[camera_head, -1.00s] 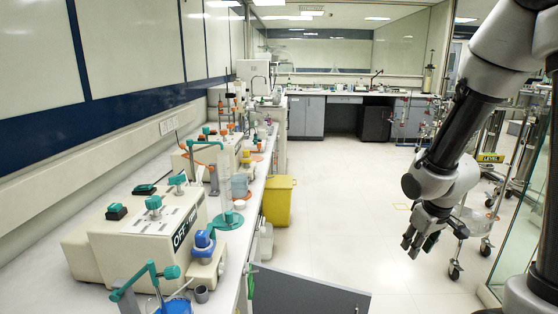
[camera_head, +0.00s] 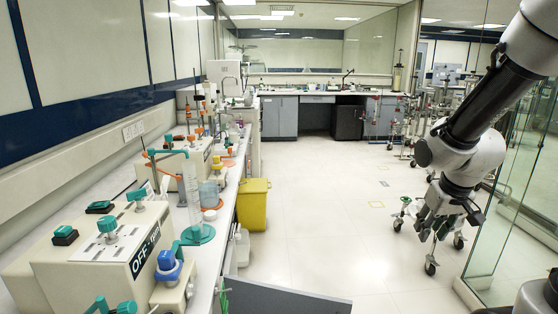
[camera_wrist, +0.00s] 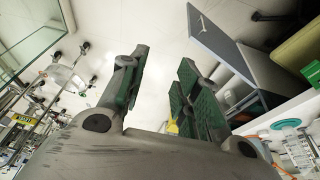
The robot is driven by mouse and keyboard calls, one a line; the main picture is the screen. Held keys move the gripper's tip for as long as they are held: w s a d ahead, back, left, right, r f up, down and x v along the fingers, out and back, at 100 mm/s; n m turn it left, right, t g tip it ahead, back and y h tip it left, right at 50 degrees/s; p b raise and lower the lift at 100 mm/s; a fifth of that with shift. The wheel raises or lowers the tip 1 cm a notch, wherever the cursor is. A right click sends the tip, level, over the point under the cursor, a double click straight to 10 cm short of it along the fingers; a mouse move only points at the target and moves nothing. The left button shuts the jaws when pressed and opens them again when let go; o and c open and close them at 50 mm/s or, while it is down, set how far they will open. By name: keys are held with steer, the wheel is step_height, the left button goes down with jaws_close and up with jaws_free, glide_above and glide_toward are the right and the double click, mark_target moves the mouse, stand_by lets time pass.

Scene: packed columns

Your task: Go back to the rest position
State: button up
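My gripper (camera_head: 449,222) hangs at the right side of the head view, over the open floor and well clear of the bench. In the wrist view my gripper (camera_wrist: 158,88) shows its green-padded fingers spread apart, with only floor visible between them. It is open and empty. My arm comes in from the upper right and bends down to the gripper.
A long white bench (camera_head: 205,262) with cream instruments (camera_head: 104,262) runs along the left wall. A yellow bin (camera_head: 253,204) stands beside it. A grey open cabinet door (camera_head: 285,300) juts out at the front. A wheeled cart (camera_head: 430,225) and glass partition (camera_head: 510,190) are at right. The middle floor is clear.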

steer(key=s+r, duration=1.3)
steer(key=s, duration=0.2)
steer(key=shift+s+a+r+t, duration=0.25)
steer(key=shift+a+t, duration=0.15)
steer(key=shift+a, duration=0.05)
